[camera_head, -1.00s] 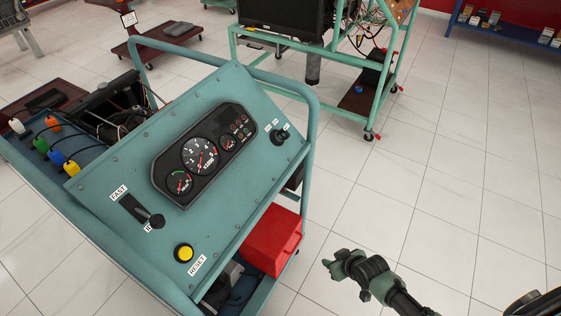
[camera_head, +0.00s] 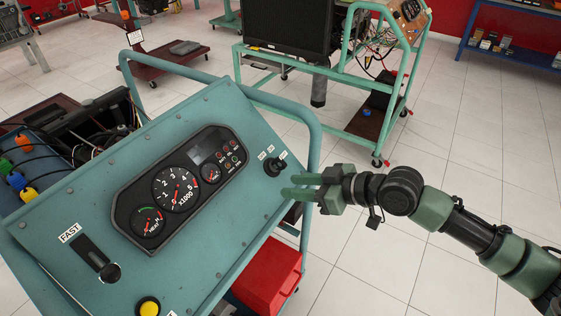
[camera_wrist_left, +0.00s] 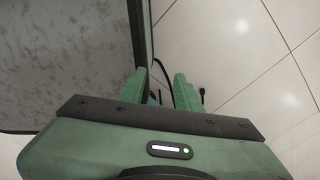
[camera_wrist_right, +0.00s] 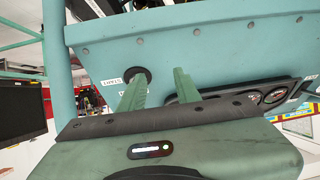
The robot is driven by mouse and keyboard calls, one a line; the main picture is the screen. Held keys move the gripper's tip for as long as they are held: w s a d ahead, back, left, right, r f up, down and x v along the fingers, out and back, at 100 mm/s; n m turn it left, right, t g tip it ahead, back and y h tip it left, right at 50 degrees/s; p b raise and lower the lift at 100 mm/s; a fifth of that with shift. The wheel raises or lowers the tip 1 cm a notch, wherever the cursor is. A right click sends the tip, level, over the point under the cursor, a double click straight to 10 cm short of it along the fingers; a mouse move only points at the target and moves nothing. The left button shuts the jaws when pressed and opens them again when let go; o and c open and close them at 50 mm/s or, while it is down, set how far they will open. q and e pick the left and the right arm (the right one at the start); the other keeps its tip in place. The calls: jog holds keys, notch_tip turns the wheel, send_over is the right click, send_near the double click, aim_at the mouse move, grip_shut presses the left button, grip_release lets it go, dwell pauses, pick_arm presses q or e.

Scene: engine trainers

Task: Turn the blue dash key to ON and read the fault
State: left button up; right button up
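The dash key switch (camera_head: 275,166) is a dark knob with small white labels at the right of the teal dash panel. It also shows in the right wrist view (camera_wrist_right: 137,76), by a START label; I cannot make out its blue color or setting. My right gripper (camera_head: 298,187) is open and empty, its fingertips just right of and below the switch in the head view; contact cannot be told. The gauge cluster (camera_head: 180,187) has dials, warning lights and a dark small screen (camera_head: 202,148); no fault text is readable. My left gripper (camera_wrist_left: 160,88) is open and empty, outside the head view.
A black lever (camera_head: 109,272) marked FAST and a yellow button (camera_head: 149,307) are on the lower left panel. A teal tube rail (camera_head: 313,140) runs around the cart. A red box (camera_head: 267,276) sits below the panel. Floor (camera_head: 430,150) is open to the right.

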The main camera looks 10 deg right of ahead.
aim_at(283, 162)
jog(key=w+d+r+t, duration=0.1)
jog(key=w+d+r, duration=0.2)
jog(key=r, duration=0.1)
jog(key=p+x, duration=0.1)
jog(key=x, duration=0.7)
jog(key=shift+s, duration=0.1)
grip_shut()
